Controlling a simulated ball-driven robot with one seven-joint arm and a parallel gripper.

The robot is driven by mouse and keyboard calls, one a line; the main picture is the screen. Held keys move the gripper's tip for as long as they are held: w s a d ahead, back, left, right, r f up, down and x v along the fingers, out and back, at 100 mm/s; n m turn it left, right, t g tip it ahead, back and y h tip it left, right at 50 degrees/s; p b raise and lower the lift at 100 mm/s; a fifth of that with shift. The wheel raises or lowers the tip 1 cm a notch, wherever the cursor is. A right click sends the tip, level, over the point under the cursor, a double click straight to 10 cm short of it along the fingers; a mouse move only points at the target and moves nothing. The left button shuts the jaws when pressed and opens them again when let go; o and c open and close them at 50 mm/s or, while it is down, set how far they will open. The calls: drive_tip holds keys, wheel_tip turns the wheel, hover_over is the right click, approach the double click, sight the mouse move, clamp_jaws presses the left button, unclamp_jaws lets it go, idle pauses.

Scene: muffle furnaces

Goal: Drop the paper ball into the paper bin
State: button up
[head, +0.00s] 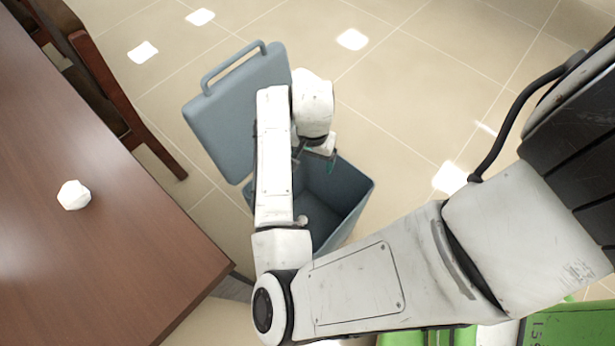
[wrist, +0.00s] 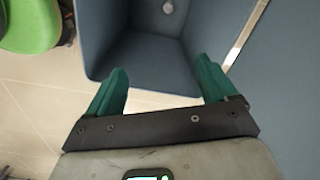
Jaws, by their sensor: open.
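The paper bin (head: 345,205) is a blue-grey box on the floor with its lid (head: 225,115) swung open. My gripper (head: 318,160) is over the bin's opening, partly hidden by my arm. In the wrist view its green fingers (wrist: 163,85) are spread apart with nothing between them, and the bin (wrist: 108,45) lies beyond them. A small pale round thing (wrist: 168,7) shows inside the bin at the top edge of that view; it looks like a paper ball. A white crumpled paper ball (head: 74,195) lies on the brown table at the left.
The brown wooden table (head: 110,255) fills the left, its corner close to the bin. A wooden chair (head: 120,90) stands at its far side. A green seat (wrist: 28,25) shows in the wrist view. The tiled floor (head: 420,110) beyond the bin is clear.

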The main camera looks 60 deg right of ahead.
wheel_tip(320, 180, up, 6)
drive_tip(key=p, duration=0.1)
drive_tip(key=shift+r, duration=0.15)
idle(0.5)
